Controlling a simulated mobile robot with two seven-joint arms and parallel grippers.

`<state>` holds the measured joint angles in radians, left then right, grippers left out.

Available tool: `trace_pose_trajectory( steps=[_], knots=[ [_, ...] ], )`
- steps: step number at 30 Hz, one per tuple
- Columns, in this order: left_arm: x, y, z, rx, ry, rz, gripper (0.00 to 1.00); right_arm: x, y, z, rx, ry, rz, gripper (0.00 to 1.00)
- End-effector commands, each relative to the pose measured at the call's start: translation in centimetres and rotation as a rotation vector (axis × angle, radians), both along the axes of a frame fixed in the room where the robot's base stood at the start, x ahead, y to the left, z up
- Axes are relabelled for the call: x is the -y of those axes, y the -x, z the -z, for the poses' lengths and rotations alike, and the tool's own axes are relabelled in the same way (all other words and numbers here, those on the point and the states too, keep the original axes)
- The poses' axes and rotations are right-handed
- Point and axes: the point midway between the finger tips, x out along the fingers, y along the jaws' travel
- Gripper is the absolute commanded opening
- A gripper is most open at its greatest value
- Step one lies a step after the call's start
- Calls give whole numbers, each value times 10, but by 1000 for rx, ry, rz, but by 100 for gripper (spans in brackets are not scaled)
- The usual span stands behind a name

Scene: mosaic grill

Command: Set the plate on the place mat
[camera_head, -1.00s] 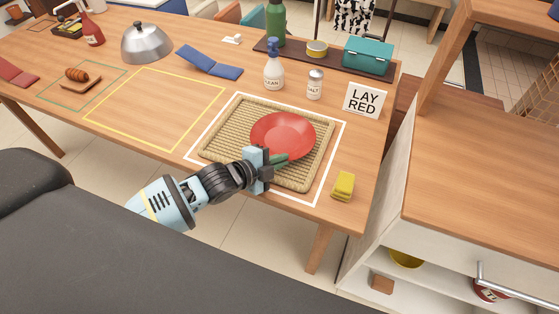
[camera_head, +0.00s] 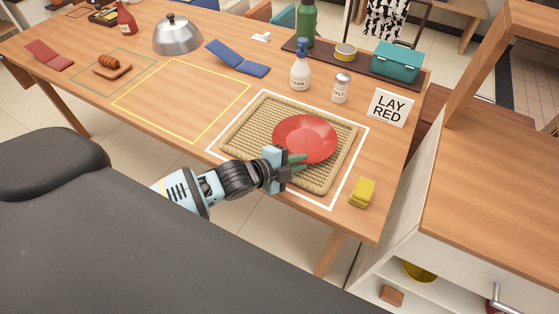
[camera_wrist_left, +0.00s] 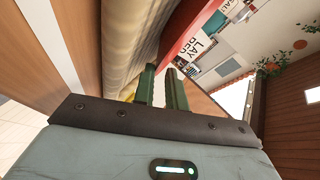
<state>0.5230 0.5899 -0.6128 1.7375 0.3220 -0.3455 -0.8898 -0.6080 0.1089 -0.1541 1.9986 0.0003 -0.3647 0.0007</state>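The red plate (camera_head: 306,138) lies on the woven tan place mat (camera_head: 248,122), toward the mat's right half. It looks about flat. My left gripper (camera_head: 298,163) is at the plate's near edge, low over the mat. Its two green fingers are parted a little and look open. In the left wrist view, a narrow gap shows between the fingers (camera_wrist_left: 161,88), with the red plate (camera_wrist_left: 190,28) just beyond them and the mat (camera_wrist_left: 112,40) to the left. I cannot tell whether a finger touches the rim. My right gripper is not in view.
A white outline (camera_head: 334,204) surrounds the mat. A yellow sponge (camera_head: 362,192) lies to its right. A spray bottle (camera_head: 300,68), a salt shaker (camera_head: 341,88) and a "LAY RED" sign (camera_head: 390,107) stand behind. The yellow-outlined area (camera_head: 185,100) on the left is clear.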

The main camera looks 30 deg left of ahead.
Motion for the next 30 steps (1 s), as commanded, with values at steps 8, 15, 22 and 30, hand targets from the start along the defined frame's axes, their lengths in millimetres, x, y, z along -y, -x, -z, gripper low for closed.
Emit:
trace_pose_trajectory(
  steps=[8,15,22,30],
  knots=[
    [-25,45,-20,-1,-5,2,13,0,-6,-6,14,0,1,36],
    [-43,77,-34,-2,-2,1,13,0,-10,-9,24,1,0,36],
    [-50,90,-40,-2,0,0,13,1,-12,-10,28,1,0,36],
    [-51,92,-41,-1,-1,0,13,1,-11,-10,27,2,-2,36]
  ],
)
